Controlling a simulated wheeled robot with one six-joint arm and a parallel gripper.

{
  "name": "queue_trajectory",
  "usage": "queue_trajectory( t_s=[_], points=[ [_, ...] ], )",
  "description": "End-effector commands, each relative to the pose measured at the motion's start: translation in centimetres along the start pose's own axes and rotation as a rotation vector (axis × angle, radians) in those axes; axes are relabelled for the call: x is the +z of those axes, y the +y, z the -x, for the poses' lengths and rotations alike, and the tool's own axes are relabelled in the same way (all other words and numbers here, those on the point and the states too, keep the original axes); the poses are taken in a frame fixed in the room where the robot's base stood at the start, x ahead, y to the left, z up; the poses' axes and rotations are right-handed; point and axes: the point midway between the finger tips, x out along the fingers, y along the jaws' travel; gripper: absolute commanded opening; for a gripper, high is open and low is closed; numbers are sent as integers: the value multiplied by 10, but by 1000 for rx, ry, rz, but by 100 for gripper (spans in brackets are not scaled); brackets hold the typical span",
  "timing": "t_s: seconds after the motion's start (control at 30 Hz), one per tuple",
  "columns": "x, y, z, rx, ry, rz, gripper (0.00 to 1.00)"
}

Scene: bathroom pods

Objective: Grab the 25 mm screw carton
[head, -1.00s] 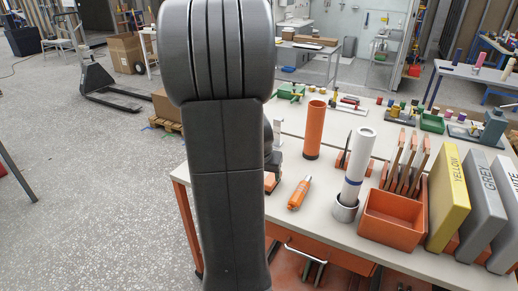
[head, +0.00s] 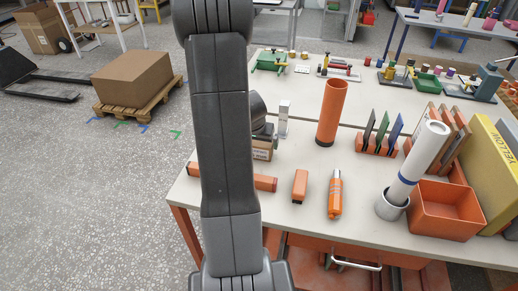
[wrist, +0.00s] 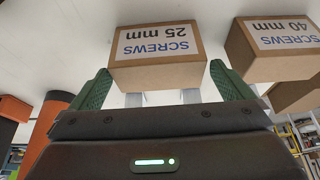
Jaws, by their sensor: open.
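The 25 mm screw carton (wrist: 158,48) is a brown cardboard box with a white label, upside down in the wrist view. My gripper (wrist: 160,80) is open, with one green finger at each side of this carton. Its near edge shows between the fingertips, with no clear contact; I cannot tell how deep it sits. In the head view my arm hides most of the gripper. A brown carton (head: 262,149) shows partly beside my arm, its label unreadable there.
A 40 mm screw carton (wrist: 275,45) stands to the right in the wrist view, with another carton (wrist: 295,95) partly seen beside it.

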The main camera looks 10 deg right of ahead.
Motion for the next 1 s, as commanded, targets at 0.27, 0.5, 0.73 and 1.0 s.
queue_trajectory(
  t_s=[0.27, 0.5, 0.73, 1.0],
  points=[
    [0, 3, -34, 2, -2, 0, 100],
    [0, 2, -39, 0, -1, 0, 100],
    [0, 2, -38, 1, -1, 1, 72],
    [-1, 2, -38, 0, 0, 1, 54]
  ],
)
